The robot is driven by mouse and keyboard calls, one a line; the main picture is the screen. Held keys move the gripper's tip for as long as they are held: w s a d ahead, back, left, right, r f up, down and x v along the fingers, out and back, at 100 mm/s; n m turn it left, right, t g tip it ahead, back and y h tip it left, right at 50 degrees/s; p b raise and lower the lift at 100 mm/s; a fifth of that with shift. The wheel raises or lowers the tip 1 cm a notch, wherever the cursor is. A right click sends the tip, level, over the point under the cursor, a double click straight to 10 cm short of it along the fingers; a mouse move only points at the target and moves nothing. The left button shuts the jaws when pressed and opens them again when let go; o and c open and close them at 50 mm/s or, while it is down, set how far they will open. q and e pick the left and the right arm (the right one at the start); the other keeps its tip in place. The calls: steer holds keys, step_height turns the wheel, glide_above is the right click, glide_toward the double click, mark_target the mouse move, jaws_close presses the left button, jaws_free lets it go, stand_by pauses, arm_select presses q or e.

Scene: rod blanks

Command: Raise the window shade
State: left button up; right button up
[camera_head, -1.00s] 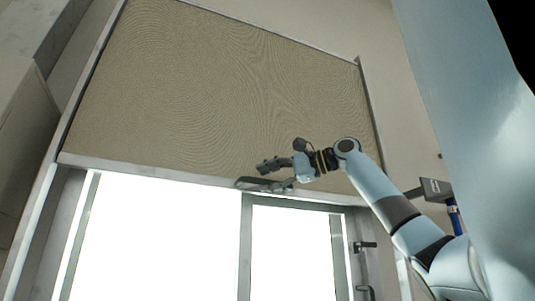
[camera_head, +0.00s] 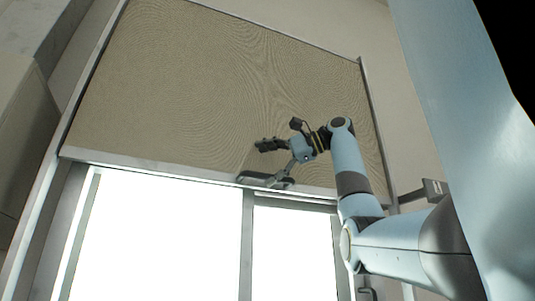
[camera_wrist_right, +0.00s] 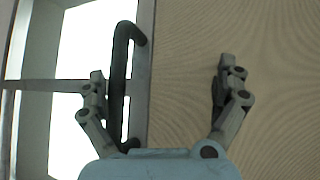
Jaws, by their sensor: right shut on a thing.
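The beige woven window shade (camera_head: 190,85) is partly down over the window and ends in a pale bottom rail (camera_head: 150,166). A dark handle (camera_head: 256,181) sits on that rail; in the right wrist view the handle (camera_wrist_right: 121,60) is a dark bar along the shade's edge. My right gripper (camera_head: 267,162) is at the handle. In the right wrist view my right gripper (camera_wrist_right: 163,70) has its fingers far apart around the handle, the left finger close against it, the right finger over the shade cloth. My left gripper is out of view.
Bright window panes (camera_head: 160,240) with a grey divider (camera_head: 246,245) are below the rail. A side post (camera_head: 372,120) stands right of the shade. A beige cabinet-like block (camera_head: 25,150) is at the far left.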

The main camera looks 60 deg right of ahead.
steer(key=shift+s+r, duration=0.2)
steer(key=shift+r, duration=0.25)
steer(key=shift+s+a+r, duration=0.1)
steer(key=shift+s+a, duration=0.05)
steer(key=shift+s, duration=0.3)
steer(key=shift+s+a+r, duration=0.1)
steer(key=shift+s, duration=0.35)
steer(key=shift+c, duration=1.1)
steer(key=shift+s+d+b, duration=0.2)
steer(key=shift+s, duration=0.35)
steer(key=shift+s+d+b, duration=0.15)
steer(key=shift+s, duration=0.4)
steer(key=c, duration=0.5)
steer(key=f+v, duration=0.1)
steer(key=v, duration=0.7)
steer(key=shift+s, duration=0.5)
steer(key=shift+f, duration=0.1)
